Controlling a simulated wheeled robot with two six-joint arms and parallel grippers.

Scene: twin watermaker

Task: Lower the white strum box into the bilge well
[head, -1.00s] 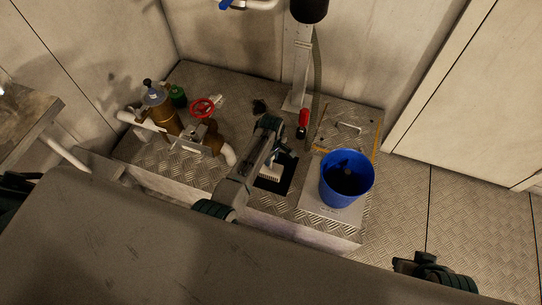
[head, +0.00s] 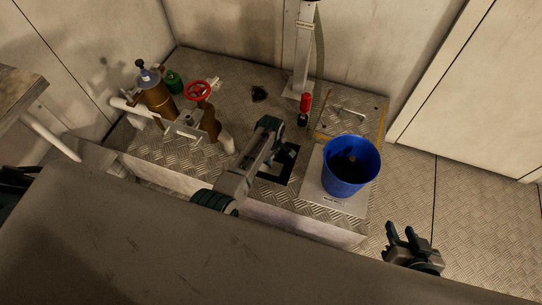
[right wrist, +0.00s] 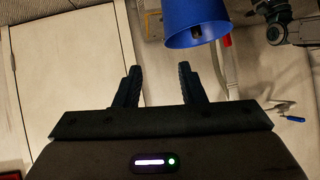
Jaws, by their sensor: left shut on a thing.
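The bilge well (head: 271,178) is a dark square opening in the chequered floor, in the middle of the head view. My left gripper (head: 277,148) is over this opening, pointing down, and is shut. The white strum box is hidden now behind the gripper and in the dark of the well, so its exact height and tilt cannot be told. My right gripper (head: 404,240) is open and empty at the lower right; its two spread fingers also show in the right wrist view (right wrist: 158,85).
A blue bucket (head: 350,176) stands on a pale plate (head: 318,194) right of the well. A red-handled item (head: 305,103) stands behind the well. Brass fittings (head: 160,101) and a red handwheel (head: 198,91) are at the left. Chequered floor at the right is clear.

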